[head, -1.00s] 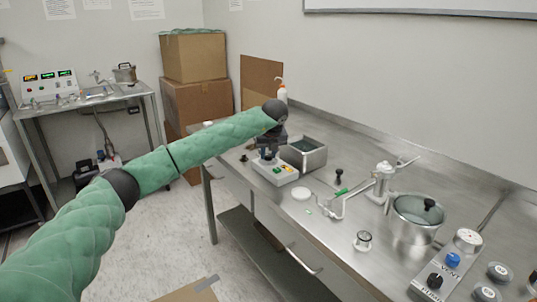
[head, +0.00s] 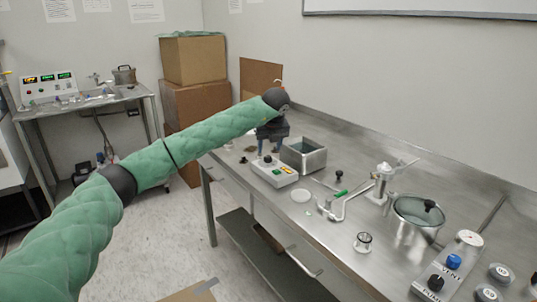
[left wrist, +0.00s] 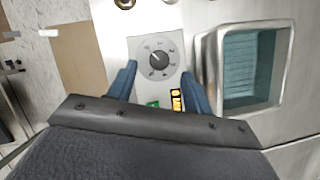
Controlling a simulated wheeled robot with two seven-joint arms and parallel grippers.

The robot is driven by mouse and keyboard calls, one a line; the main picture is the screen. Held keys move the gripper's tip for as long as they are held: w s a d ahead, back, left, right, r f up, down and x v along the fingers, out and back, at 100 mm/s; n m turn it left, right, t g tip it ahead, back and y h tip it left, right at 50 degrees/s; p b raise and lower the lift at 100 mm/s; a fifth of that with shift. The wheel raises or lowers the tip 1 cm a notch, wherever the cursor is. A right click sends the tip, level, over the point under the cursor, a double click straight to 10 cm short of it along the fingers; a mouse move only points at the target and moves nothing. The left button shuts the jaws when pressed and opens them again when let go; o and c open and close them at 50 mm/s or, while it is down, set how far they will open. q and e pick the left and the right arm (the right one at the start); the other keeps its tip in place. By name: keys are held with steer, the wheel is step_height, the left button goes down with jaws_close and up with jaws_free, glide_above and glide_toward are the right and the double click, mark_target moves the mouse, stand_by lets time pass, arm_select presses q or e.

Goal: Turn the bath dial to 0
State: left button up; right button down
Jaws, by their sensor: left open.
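The bath dial (left wrist: 155,59) is a dark round knob on a grey, marked plate on the control box (head: 279,174). Its pointer line seems to face up and left in the left wrist view; the small markings are too blurred to read. My left gripper (left wrist: 158,72) is open, with one blue finger on each side of the dial and gaps between fingers and knob. In the head view the left gripper (head: 268,150) hangs over the box and partly hides it. The box also has a green button and a lit orange display (left wrist: 176,99). My right gripper is out of view.
A steel water bath (head: 305,155) stands close to the right of the box. Cardboard boxes (head: 197,100) are stacked behind the arm.

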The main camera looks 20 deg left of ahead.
arm_select(q)
steer(key=v, duration=0.3)
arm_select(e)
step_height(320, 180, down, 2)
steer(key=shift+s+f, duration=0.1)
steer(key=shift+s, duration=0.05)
